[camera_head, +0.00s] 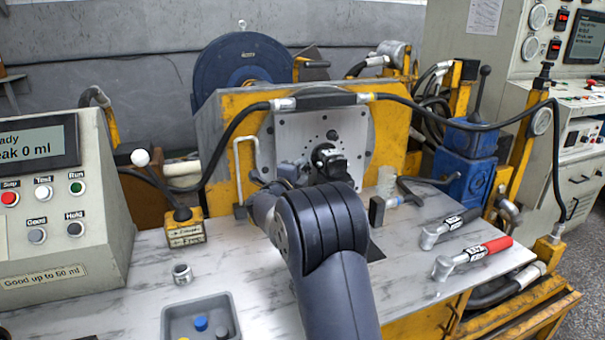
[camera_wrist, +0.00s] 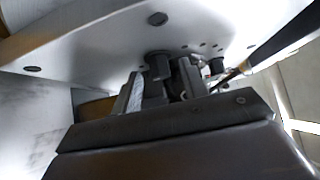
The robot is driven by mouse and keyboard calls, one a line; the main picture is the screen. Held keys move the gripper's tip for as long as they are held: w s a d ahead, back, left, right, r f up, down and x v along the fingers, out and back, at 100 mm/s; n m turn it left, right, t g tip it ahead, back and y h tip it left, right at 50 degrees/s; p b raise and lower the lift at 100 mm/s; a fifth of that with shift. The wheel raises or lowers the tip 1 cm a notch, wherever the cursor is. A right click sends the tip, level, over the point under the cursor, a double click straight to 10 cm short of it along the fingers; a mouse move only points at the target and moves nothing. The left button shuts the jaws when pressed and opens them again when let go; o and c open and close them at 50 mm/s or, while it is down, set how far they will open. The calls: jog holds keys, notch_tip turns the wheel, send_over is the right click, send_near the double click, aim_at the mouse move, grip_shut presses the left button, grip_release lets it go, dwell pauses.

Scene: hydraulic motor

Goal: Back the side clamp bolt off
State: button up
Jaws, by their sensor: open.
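The upright steel plate (camera_head: 293,130) is fixed on the yellow frame, with a dark fitting (camera_head: 328,160) at its centre. In the wrist view the plate (camera_wrist: 100,40) fills the upper part and carries small holes and bolt heads. My gripper (camera_wrist: 160,88) reaches up to the plate with its fingers apart. A dark cylindrical bolt head (camera_wrist: 158,64) stands out from the plate near and between the fingertips. I cannot tell whether the fingers touch it, or whether it is the side clamp bolt. In the head view my arm covers the lower plate and most of my gripper.
Two torque wrenches, one black-handled (camera_head: 450,228) and one red-handled (camera_head: 473,258), lie at the right of the bench. A metal socket (camera_head: 182,273) and a grey tray (camera_head: 167,318) are at the left. A black hose (camera_head: 415,101) arches over the plate.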

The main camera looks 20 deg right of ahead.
jog(key=shift+w+d, duration=0.25)
jog(key=shift+c, duration=0.3)
grip_shut()
